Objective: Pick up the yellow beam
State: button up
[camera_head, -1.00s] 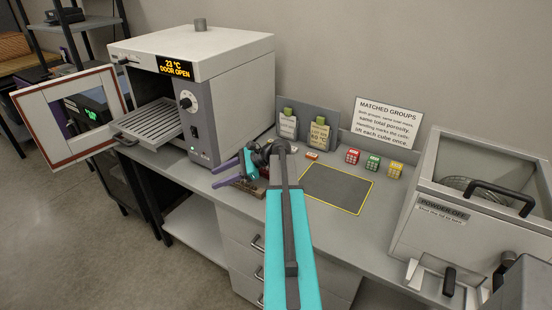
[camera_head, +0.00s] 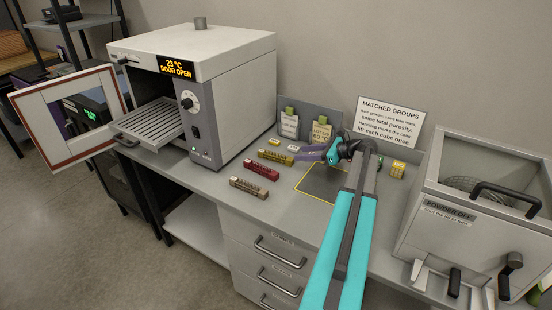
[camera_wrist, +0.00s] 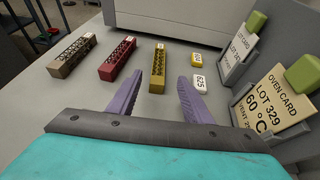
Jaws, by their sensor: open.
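In the wrist view the yellow beam (camera_wrist: 158,68) lies just beyond my gripper (camera_wrist: 155,88), roughly ahead of the gap between the purple fingers and nearer the left one. In the head view my gripper (camera_head: 311,153) is to the right of the yellow beam, with its fingers pointing left towards it. The fingers are open and empty, apart from the beam.
A red beam (camera_head: 262,170) and a brown beam (camera_head: 249,187) lie alongside. Card holders (camera_head: 322,132) stand behind. The oven (camera_head: 230,100) has its door open. A yellow-edged mat (camera_head: 312,186) lies under my arm.

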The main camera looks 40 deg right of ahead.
aim_at(277, 155)
jog(key=shift+p+x, duration=1.1)
jog(key=shift+x, duration=3.35)
jog(key=shift+a, duration=0.15)
jog(key=shift+w+a+f+p, duration=0.1)
jog(key=shift+w+p, duration=0.35)
jog(key=shift+p+x, duration=0.9)
jog(key=shift+x, duration=1.2)
jog(key=shift+f, duration=0.2)
jog(key=shift+s, duration=0.1)
jog(key=c, duration=1.1)
jog(key=shift+r, duration=0.1)
jog(key=shift+c, duration=0.2)
